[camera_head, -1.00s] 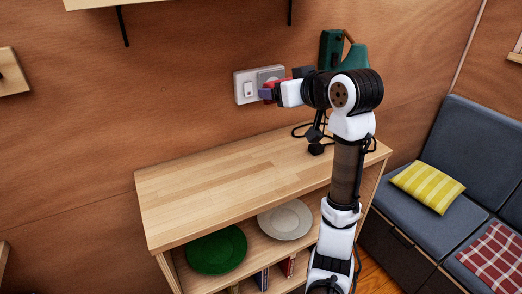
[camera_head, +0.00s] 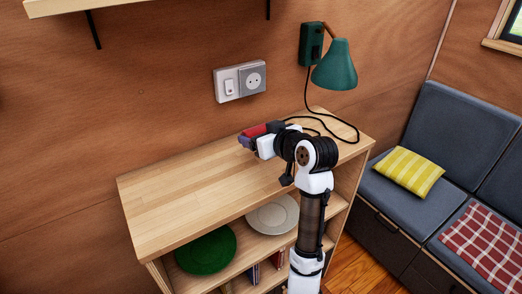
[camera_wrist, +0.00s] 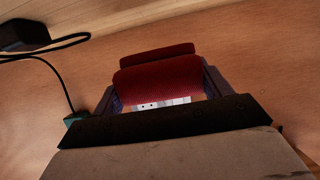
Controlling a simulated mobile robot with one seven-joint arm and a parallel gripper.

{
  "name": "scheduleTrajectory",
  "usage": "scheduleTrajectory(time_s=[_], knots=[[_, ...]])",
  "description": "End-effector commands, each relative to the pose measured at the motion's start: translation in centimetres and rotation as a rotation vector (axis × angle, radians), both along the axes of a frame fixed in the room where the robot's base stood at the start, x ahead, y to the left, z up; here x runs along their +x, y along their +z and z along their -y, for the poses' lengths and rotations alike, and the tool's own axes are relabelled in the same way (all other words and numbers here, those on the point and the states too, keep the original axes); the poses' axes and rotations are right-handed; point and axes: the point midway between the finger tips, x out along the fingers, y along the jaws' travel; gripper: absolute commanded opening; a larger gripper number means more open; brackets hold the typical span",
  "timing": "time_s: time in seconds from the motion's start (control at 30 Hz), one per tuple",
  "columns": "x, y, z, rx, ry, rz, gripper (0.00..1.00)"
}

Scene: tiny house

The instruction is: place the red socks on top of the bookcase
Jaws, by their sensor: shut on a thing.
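The red socks (camera_head: 255,131) are a dark red bundle at the end of my arm. In the wrist view the red socks (camera_wrist: 160,76) sit between the two fingers. My gripper (camera_head: 248,138) is shut on them; it also shows in the wrist view (camera_wrist: 162,88). The bookcase (camera_head: 185,190) is light wood with a flat top. In the head view my gripper and the socks appear over the back part of that top. I cannot tell whether the socks touch it. My arm hides part of the bookcase's right side.
A green wall lamp (camera_head: 335,66) with a black cord hangs behind the bookcase's right end. A socket and switch plate (camera_head: 240,82) is on the wall. A green plate (camera_head: 206,250) and a grey plate (camera_head: 273,214) lie on the shelf. The top's left half is bare.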

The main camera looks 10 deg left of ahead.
Motion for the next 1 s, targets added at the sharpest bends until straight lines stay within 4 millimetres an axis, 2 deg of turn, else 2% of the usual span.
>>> scheduleTrajectory(time_s=[0.1,0.27,0.5,0.93,0.97,1.0], knots=[[0.0,-1.6,0.0,0.001,0.0,-0.002,0.55],[0.0,-2.6,0.0,0.001,0.0,-0.001,0.55],[0.0,-5.6,0.0,0.001,-0.002,-0.001,0.55],[0.0,-6.5,0.0,0.0,-0.001,0.001,0.55],[0.0,-6.3,0.0,0.0,-0.001,0.001,0.81],[0.0,-6.3,0.0,0.0,-0.001,0.001,0.86]])
